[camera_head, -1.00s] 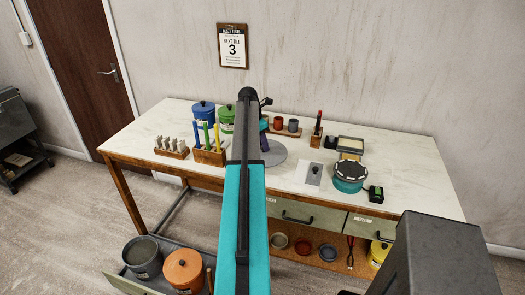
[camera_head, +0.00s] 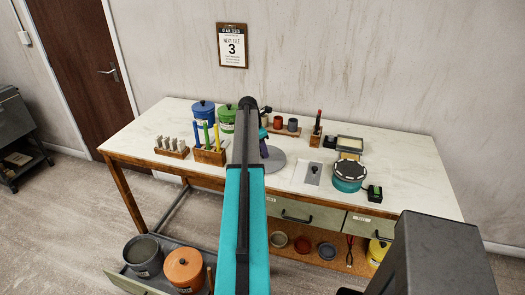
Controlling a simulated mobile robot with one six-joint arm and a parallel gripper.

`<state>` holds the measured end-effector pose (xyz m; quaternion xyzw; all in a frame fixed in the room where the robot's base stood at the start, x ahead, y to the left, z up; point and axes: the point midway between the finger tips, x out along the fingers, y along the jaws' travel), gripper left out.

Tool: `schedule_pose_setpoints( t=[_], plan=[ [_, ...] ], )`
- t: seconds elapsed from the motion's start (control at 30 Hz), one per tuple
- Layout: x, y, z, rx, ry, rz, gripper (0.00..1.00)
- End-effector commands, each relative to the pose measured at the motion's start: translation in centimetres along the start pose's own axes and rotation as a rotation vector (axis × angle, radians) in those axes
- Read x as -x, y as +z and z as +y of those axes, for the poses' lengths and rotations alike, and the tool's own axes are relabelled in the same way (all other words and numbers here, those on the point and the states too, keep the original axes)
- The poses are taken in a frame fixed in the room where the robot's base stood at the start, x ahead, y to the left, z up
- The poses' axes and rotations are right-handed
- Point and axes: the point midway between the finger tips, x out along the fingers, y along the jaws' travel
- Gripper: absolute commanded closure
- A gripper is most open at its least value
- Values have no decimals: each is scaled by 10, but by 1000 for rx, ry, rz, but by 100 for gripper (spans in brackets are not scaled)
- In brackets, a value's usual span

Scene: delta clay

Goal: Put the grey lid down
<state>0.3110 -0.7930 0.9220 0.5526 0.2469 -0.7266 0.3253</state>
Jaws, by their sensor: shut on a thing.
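The grey lid (camera_head: 275,160) is a flat round disc, partly hidden behind my arm, over the middle of the worktable. My gripper (camera_head: 264,143) is at its centre, mostly hidden by the arm, and shut on it. I cannot tell whether the lid touches the tabletop. A pale grey square (camera_head: 313,181) with a small dark knob-like shape lies on the table to the right of the lid. An open grey pot (camera_head: 142,265) stands in the low drawer at the lower left.
Left of the arm stand blue (camera_head: 203,113) and green (camera_head: 226,119) lidded pots and a wooden tool block (camera_head: 210,157). On the right are a teal round tin (camera_head: 348,183) and a small dark-green box (camera_head: 375,194). The table's front right and far left are clear.

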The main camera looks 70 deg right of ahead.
Motion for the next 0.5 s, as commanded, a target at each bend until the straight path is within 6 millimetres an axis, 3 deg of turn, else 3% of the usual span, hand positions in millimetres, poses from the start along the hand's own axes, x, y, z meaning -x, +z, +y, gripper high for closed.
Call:
schedule_pose_setpoints(
  t=[0.07,0.1,0.2,0.5],
  plan=[
    [-2,-1,0,0,0,0,100],
    [-2,-1,0,0,0,0,73],
    [-2,-1,0,0,0,0,58],
    [-1,-1,0,1,0,0,58]
  ],
)
